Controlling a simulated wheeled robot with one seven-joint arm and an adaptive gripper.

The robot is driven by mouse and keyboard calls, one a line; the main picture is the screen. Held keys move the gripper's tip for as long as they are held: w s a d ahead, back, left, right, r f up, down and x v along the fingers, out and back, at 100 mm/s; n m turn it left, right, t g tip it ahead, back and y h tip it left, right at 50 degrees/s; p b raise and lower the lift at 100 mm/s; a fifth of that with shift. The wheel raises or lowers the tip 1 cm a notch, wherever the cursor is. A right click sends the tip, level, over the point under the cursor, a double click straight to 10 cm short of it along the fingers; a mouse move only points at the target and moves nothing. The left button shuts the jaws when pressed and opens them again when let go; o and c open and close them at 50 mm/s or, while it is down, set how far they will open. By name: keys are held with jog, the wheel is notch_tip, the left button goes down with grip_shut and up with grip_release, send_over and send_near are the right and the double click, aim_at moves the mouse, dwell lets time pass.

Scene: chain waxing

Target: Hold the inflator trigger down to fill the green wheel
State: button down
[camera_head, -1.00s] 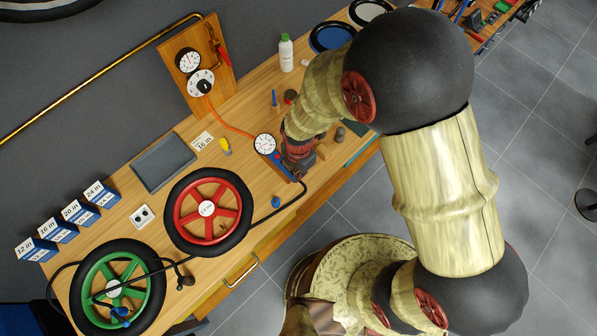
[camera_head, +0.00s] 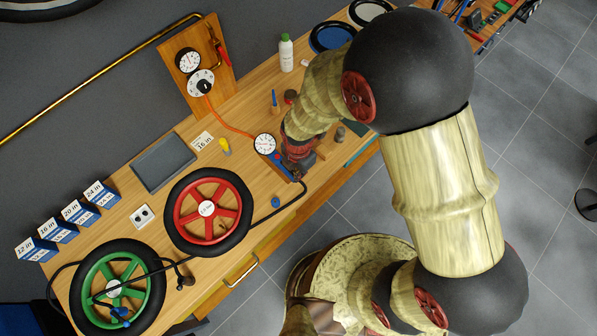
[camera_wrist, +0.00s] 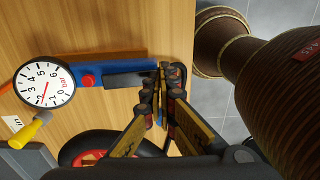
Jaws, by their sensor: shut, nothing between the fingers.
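The inflator lies on the bench, with a blue body (camera_wrist: 113,70), a red button, a black trigger (camera_wrist: 128,80) and a round white gauge (camera_wrist: 45,84). The gauge's red needle points low, around 1 to 2. My gripper (camera_wrist: 164,82) is shut at the trigger end of the inflator; the exact contact is hard to tell. In the head view the gauge (camera_head: 265,144) shows, and my arm hides most of the gripper. The green wheel (camera_head: 92,272) lies at the lower left, with a blue piece on it and a black hose (camera_head: 262,217) running from the inflator toward it.
A red wheel (camera_head: 186,212) lies between the green wheel and the inflator. An orange hose (camera_head: 236,128) links the gauge to a regulator board (camera_head: 222,60). Blue size boxes (camera_head: 60,230), a grey tray (camera_head: 163,161) and a white bottle (camera_head: 286,54) stand along the bench.

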dwell(0.7)
jog(key=shift+r+p, duration=0.55)
jog(key=shift+r, duration=0.25)
jog(key=shift+r, duration=0.25)
notch_tip(320, 180, up, 14)
jog(key=p, duration=0.2)
jog(key=shift+f, duration=0.25)
dwell(0.4)
